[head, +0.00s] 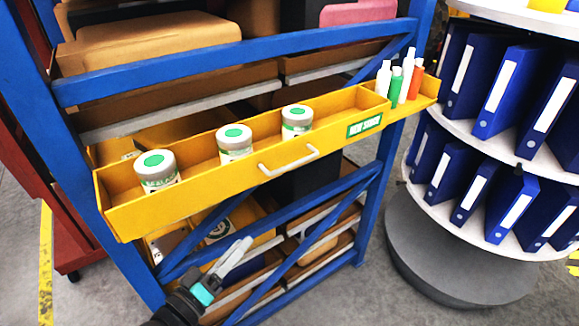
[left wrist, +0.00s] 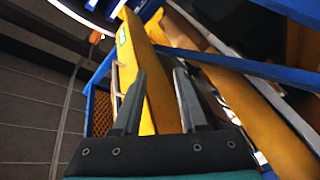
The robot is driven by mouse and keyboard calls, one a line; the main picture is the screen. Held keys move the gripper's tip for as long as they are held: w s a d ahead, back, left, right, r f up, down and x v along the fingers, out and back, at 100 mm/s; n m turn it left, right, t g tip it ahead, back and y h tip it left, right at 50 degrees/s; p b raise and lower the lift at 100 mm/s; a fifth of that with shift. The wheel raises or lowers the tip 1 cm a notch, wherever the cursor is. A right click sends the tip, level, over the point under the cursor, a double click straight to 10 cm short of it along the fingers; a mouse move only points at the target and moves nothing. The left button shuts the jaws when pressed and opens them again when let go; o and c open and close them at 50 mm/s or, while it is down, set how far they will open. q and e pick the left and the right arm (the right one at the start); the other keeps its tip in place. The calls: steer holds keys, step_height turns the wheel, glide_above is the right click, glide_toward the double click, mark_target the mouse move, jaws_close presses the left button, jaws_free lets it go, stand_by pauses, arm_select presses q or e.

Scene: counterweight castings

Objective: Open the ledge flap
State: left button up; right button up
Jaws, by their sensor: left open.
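The yellow ledge flap (head: 225,191) is the long front wall of a shallow yellow ledge on a blue rack in the head view. It stands up along the front and carries a white bar handle (head: 289,161) and a green label (head: 364,126). In the left wrist view the yellow panel (left wrist: 152,95) shows beyond and between the fingers. My left gripper (head: 244,242) is open and empty, below the handle and a little left of it, apart from it. It also shows in the left wrist view (left wrist: 158,72). My right gripper is not in view.
Three green-lidded jars (head: 235,142) stand in the ledge. White, green and orange bottles (head: 398,82) stand at its right end. Blue rack braces (head: 285,213) cross below the ledge, near my left gripper. A round shelf (head: 478,122) with blue binders stands right.

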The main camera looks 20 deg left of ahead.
arm_select(q)
steer(key=n+t+h, duration=0.1)
steer(key=t+h, duration=0.1)
glide_toward(291, 165)
steer(key=v, duration=0.5)
steer(key=p+x, duration=0.1)
steer(key=x, duration=0.6)
steer(key=p+x, duration=0.2)
steer(key=x, duration=0.6)
steer(key=shift+w+f, duration=0.2)
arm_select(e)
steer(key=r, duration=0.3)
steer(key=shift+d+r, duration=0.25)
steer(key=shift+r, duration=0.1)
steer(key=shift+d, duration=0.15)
arm_select(q)
steer(key=shift+c, duration=0.4)
jaws_close()
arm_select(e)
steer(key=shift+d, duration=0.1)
